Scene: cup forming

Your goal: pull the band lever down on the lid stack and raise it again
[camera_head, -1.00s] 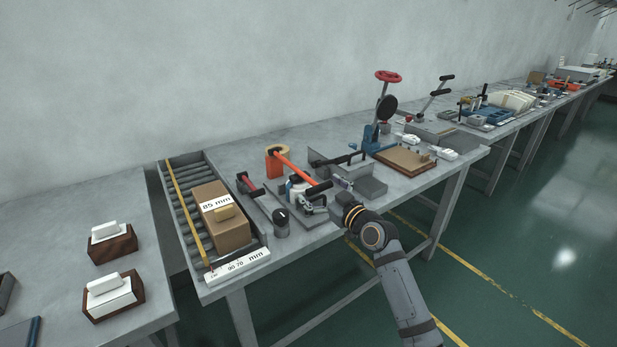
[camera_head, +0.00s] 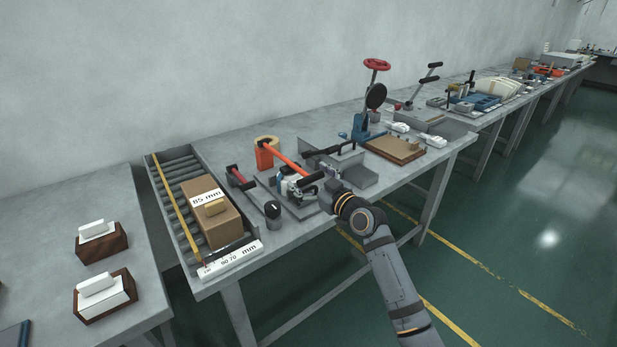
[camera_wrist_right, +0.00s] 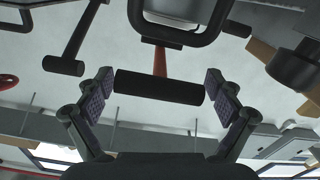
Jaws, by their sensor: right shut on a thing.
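In the head view an orange lever (camera_head: 282,156) with a black handle (camera_head: 311,178) slants down toward the bench front. It is above a small white and grey unit (camera_head: 291,187); I cannot make out individual lids. My right gripper (camera_head: 325,190) is at the handle end, its fingers partly hidden by the wrist. In the right wrist view the black crossbar handle (camera_wrist_right: 160,87) on its red stem (camera_wrist_right: 160,61) spans between the two fingers, and the right gripper is shut on it. My left gripper is in neither view.
A black knob (camera_head: 272,210) and a red-based black lever (camera_head: 240,177) stand to the left. A roller tray (camera_head: 157,185) holds a cardboard box (camera_head: 213,220). A grey block (camera_head: 352,175) and a blue press (camera_head: 361,127) stand to the right.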

